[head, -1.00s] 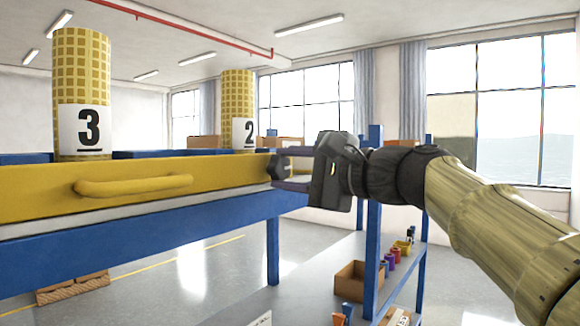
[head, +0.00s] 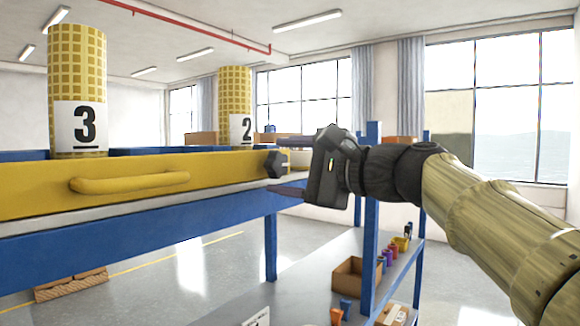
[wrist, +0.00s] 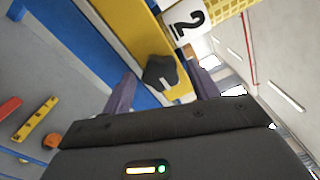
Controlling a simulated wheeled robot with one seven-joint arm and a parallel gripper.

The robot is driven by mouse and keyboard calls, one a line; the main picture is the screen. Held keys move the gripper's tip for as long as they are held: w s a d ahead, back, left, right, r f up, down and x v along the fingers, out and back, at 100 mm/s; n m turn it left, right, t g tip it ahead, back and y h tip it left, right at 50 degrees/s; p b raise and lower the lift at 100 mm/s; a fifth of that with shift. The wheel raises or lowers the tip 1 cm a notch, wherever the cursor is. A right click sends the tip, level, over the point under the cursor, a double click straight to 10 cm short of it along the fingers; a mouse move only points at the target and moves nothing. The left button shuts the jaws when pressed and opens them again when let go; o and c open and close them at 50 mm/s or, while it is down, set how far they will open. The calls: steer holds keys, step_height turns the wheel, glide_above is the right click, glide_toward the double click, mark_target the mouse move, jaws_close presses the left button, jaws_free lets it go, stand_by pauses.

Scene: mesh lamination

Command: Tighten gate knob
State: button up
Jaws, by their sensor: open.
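The yellow gate (head: 130,183) with its yellow bar handle (head: 130,182) runs along the blue table frame. The black lobed gate knob (head: 276,164) sits at the gate's right end. It also shows in the wrist view (wrist: 160,73), with a light mark on its face. My gripper (head: 278,164) is open, its two purple-grey fingers one above and one below the knob in the head view. In the wrist view the fingers stand left and right of the knob, with visible gaps. Contact is not seen.
Yellow gridded rolls numbered 3 (head: 78,90) and 2 (head: 234,105) stand behind the gate. A blue-posted shelf (head: 371,230) below my gripper holds a cardboard box (head: 355,278) and small coloured items.

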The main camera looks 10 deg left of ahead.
steer(key=b+v, duration=0.6)
steer(key=v, duration=1.1)
steer(key=shift+d, duration=0.2)
steer(key=shift+s, duration=0.15)
steer(key=w+d+f+m+h, duration=0.1)
steer(key=w+d+f+h, duration=0.15)
steer(key=f, duration=0.85)
steer(key=w+d+f+h, duration=0.1)
steer(key=w+f+h, duration=0.3)
steer(key=f, duration=0.7)
steer(key=w+d+f+m+h, duration=0.1)
steer(key=w+d+f+h, duration=0.15)
steer(key=f, duration=0.85)
steer(key=s+d+f+n+g+h, duration=0.2)
steer(key=s+f+n, duration=0.3)
steer(key=f, duration=0.8)
steer(key=s+d+f+n+g+h, duration=0.2)
steer(key=s+d+f+n+h, duration=0.2)
steer(key=s+f, duration=0.5)
step_height(320, 180, down, 5)
steer(key=shift+s+f+n+h, duration=0.25)
steer(key=shift+s+n+h, duration=0.05)
steer(key=shift+n+h, duration=0.45)
